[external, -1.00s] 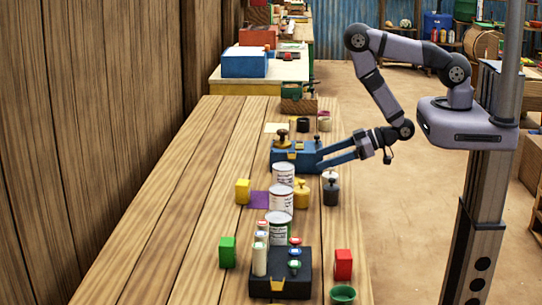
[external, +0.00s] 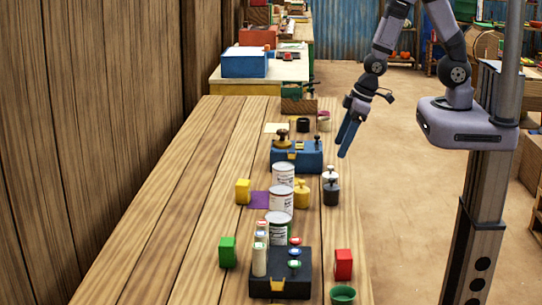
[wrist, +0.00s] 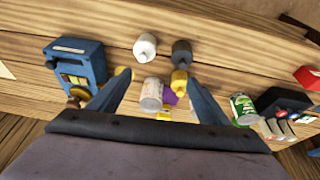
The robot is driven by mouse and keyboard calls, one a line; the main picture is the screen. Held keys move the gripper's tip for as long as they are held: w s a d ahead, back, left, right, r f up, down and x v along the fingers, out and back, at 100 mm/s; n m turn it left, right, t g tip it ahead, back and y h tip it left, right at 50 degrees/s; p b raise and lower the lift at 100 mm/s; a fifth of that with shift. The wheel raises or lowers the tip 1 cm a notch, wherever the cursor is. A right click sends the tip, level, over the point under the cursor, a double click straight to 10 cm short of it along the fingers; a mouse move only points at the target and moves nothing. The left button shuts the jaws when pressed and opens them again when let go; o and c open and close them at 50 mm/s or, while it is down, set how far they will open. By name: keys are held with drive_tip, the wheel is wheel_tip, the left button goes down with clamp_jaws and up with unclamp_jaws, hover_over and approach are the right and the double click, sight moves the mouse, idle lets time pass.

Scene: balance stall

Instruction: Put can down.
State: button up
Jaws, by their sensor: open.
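Several cans stand along the table in the external view. One white-labelled can (external: 283,174) shows just above a second white-labelled can (external: 279,201), and I cannot tell whether they are stacked or one behind the other. A green-and-white can (external: 278,229) stands nearer the camera. The wrist view shows one white can (wrist: 151,95) between my fingers' lines of sight and a green can (wrist: 243,109) to the right. My gripper (external: 345,150) is open and empty, off to the right of the cans, fingers pointing down; its blue fingers also show in the wrist view (wrist: 157,82).
A blue scale box (external: 309,158) sits beyond the cans. Gold, white and dark weights (external: 331,191) stand just right of them. A black box (external: 280,287), yellow block (external: 242,191), green block (external: 227,252) and red block (external: 343,264) are around. The table's left side is clear.

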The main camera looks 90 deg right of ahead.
drive_tip(key=s+a+r+g, duration=0.1)
drive_tip(key=s+r+g, duration=0.3)
drive_tip(key=s+r, duration=0.3)
drive_tip(key=s, duration=0.3)
drive_tip(key=shift+s+a+r, duration=0.15)
drive_tip(key=shift+s+r, duration=0.1)
drive_tip(key=shift+r, duration=0.1)
wheel_tip(320, 180, down, 26)
drive_tip(key=b, duration=2.5)
drive_tip(key=shift+r+b, duration=0.15)
drive_tip(key=shift+b, duration=0.15)
drive_tip(key=shift+r, duration=0.15)
wheel_tip(320, 180, up, 30)
drive_tip(key=p, duration=3.1)
wheel_tip(320, 180, down, 55)
drive_tip(key=b, duration=5.6)
